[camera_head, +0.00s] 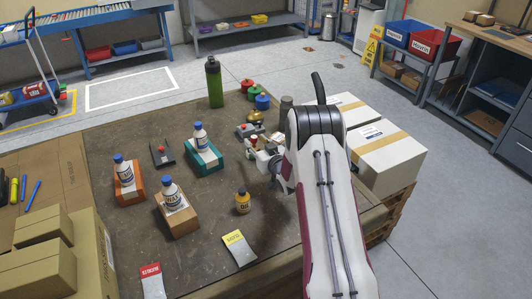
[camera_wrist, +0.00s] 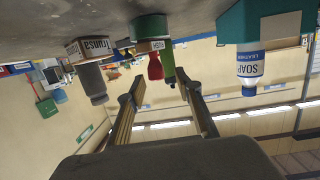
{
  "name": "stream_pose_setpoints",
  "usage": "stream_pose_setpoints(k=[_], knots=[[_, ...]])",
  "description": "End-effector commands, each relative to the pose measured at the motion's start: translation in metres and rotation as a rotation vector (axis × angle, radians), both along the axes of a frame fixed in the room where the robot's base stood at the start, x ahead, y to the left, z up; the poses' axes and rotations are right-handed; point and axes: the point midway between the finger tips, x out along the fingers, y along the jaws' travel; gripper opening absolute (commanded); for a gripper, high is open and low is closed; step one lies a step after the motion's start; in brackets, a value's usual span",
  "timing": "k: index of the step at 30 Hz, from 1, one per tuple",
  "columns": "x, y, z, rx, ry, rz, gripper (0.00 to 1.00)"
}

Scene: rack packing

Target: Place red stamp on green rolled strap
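A red-handled object, apparently the red stamp (camera_wrist: 155,67), stands ahead of my gripper (camera_wrist: 160,90) in the wrist view, which is upside down. Its wider base carries a label with lettering. My gripper's fingers are open and spread to either side of the handle, with gaps visible; no contact shows. In the head view my gripper (camera_head: 256,148) is low over the table, partly hidden by my arm, and the stamp cannot be made out clearly there. A small round green item, apparently the green rolled strap (camera_head: 254,93), lies farther back between similar red and blue ones.
A tall green bottle (camera_head: 214,82) stands behind. A soap bottle on a teal box (camera_head: 206,160) is left of my gripper. A small oil bottle (camera_head: 243,203) is nearer, and a dark grey bottle (camera_head: 286,105) is at the right. White cartons (camera_head: 385,160) stand beyond the table's right edge.

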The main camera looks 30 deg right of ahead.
Motion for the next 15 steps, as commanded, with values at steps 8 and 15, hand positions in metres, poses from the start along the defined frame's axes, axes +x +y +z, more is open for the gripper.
stream_pose_setpoints(k=[8, 15], knots=[[-0.028, 0.000, 0.005, 0.001, 0.001, -0.002, 0.35], [-0.052, 0.002, 0.010, 0.000, 0.000, -0.001, 0.35]])
